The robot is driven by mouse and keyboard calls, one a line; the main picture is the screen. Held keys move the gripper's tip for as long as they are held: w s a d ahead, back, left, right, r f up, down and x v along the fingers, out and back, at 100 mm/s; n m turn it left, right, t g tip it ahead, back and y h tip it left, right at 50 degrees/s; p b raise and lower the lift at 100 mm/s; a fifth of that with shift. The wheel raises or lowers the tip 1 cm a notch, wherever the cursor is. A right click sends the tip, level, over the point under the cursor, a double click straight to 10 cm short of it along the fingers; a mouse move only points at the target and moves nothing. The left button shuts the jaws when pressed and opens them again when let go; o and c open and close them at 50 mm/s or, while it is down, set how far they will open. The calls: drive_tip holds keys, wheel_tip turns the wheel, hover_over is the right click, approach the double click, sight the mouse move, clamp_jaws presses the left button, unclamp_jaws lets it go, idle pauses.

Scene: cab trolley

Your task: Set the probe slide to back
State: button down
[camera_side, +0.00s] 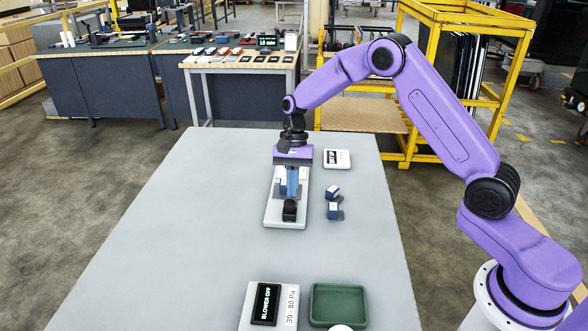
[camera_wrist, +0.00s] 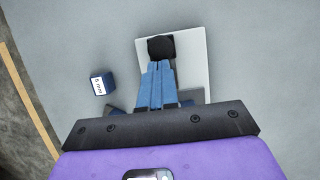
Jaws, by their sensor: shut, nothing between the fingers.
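The probe slide shows in the side view as a long white base plate (camera_side: 273,217) in the middle of the table, with a black block (camera_side: 289,211) near its front end. My gripper (camera_side: 291,193) is over the plate, pointing down just behind the black block. In the wrist view the blue fingers of my gripper (camera_wrist: 156,84) are together, close to the black block (camera_wrist: 161,48) on the white plate (camera_wrist: 194,60). I cannot tell whether the fingers touch the block. The rest of the slide is hidden behind my gripper.
Two small blue-and-white blocks (camera_side: 333,192) lie right of the plate; one labelled block (camera_wrist: 101,84) shows in the wrist view. A white labelled box (camera_side: 337,159) is behind them. A green tray (camera_side: 338,304) and a "BLOWER OFF" display (camera_side: 265,304) are at the front. The table's left side is clear.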

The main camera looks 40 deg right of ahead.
drive_tip(key=w+d, duration=0.3)
drive_tip(key=shift+w+r, duration=0.1)
drive_tip(key=shift+r, duration=0.15)
drive_tip(key=shift+w+d+r, duration=2.75)
drive_tip(key=shift+w+r, duration=0.4)
drive_tip(key=shift+r, duration=1.25)
drive_tip(key=x, duration=0.9)
drive_tip(key=shift+s+f, duration=0.1)
drive_tip(key=shift+f, duration=0.15)
drive_tip(key=shift+s+a+f, duration=0.2)
drive_tip(key=shift+s+a, duration=0.65)
drive_tip(key=shift+a, duration=0.05)
drive_tip(key=shift+s+a, duration=0.6)
drive_tip(key=shift+s+a, duration=1.85)
